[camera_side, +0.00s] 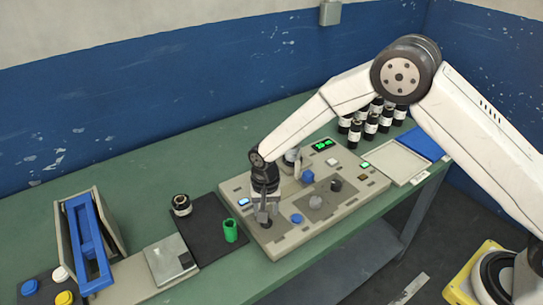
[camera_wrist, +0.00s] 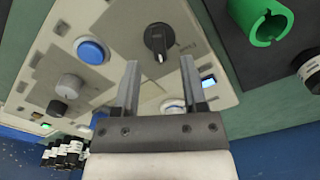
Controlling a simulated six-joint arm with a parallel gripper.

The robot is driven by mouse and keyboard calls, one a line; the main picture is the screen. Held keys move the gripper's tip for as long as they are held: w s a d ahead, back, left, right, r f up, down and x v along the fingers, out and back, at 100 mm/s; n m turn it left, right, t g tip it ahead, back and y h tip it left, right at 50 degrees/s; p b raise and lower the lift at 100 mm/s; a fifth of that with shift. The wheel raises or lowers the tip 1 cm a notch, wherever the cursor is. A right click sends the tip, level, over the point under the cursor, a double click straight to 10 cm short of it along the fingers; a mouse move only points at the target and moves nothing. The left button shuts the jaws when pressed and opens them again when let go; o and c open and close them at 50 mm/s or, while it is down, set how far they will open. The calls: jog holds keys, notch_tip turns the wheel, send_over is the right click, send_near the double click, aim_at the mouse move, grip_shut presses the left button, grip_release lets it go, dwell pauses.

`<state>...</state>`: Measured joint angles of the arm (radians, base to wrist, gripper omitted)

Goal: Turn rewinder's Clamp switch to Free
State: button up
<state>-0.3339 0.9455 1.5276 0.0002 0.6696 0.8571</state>
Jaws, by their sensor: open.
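A dark rotary knob (camera_wrist: 158,40) with a pale pointer line sits on the beige control panel (camera_wrist: 115,20) in the wrist view, just beyond my fingertips. Small print beside it is too blurred to read, so I cannot confirm it is the Clamp switch. My gripper (camera_wrist: 160,68) is open and empty, its two fingers pointing toward the knob and apart from each other. In the side view my gripper (camera_side: 264,216) hangs over the left front part of the panel (camera_side: 285,242) and largely hides the knob there.
A blue button (camera_side: 297,218) and a grey knob (camera_side: 315,202) lie right of my gripper. A small lit display (camera_side: 243,202) is on its left.

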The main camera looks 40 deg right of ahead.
jog(key=shift+f, duration=1.25)
grip_shut()
